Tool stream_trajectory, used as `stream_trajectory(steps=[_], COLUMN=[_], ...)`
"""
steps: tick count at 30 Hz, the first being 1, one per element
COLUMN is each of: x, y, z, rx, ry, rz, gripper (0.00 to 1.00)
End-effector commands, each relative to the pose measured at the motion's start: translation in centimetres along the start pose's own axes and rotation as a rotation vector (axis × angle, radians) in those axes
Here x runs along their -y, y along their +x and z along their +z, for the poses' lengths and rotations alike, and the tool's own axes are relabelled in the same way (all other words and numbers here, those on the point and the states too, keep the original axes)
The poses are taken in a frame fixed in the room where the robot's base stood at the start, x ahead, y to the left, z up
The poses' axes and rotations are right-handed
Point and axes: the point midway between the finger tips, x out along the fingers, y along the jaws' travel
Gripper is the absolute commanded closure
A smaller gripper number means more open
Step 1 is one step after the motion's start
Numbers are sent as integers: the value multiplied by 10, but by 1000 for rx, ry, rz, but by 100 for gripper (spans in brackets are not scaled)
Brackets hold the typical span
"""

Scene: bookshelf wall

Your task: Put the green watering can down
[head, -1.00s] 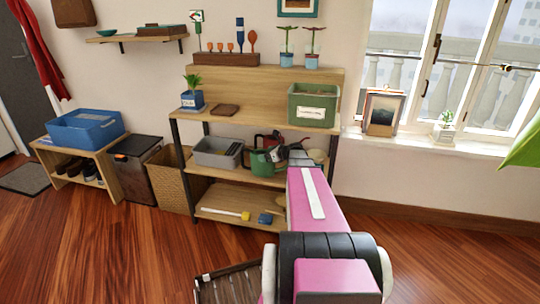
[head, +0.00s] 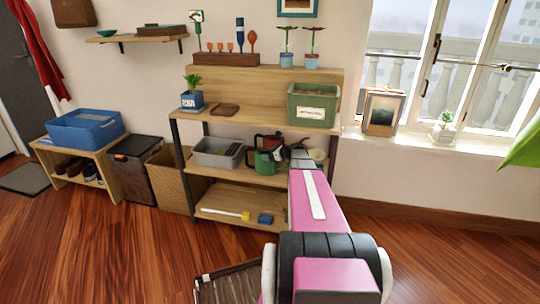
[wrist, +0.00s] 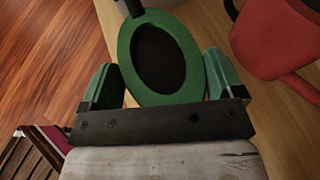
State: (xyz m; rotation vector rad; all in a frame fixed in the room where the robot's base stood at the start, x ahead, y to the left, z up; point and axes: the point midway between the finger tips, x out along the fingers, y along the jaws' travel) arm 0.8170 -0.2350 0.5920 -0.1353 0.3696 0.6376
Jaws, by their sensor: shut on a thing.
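The green watering can (head: 265,161) is at the middle shelf of the bookcase, partly hidden by my gripper and arm in the head view. In the wrist view its green rim (wrist: 127,60) surrounds a dark oval opening and lies between my two fingers. My gripper (wrist: 163,78) is shut on the can. In the head view my gripper (head: 282,155) is small and partly hidden at the shelf. I cannot tell whether the can's base touches the board.
A grey bin (head: 217,153) stands left of the can on the middle shelf (head: 215,172). A red object (wrist: 275,45) is close on the right in the wrist view. A green bin (head: 313,104) stands on the board above. The lower shelf holds a yellow-ended tool (head: 228,214) and a blue item.

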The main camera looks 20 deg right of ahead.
Motion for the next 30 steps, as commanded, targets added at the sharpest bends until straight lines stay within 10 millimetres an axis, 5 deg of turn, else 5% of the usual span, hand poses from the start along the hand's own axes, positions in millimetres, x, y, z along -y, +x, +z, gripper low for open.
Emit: stream_trajectory(steps=[6,7,8,17,30], x=[0,0,0,0,-2], y=[1,1,1,-2,-81], z=[-2,-2,-2,0,0], rx=[2,0,0,0,0], ry=[1,0,0,0,0], rz=[0,0,0,0,-1], gripper=[87,3,0,0,0])
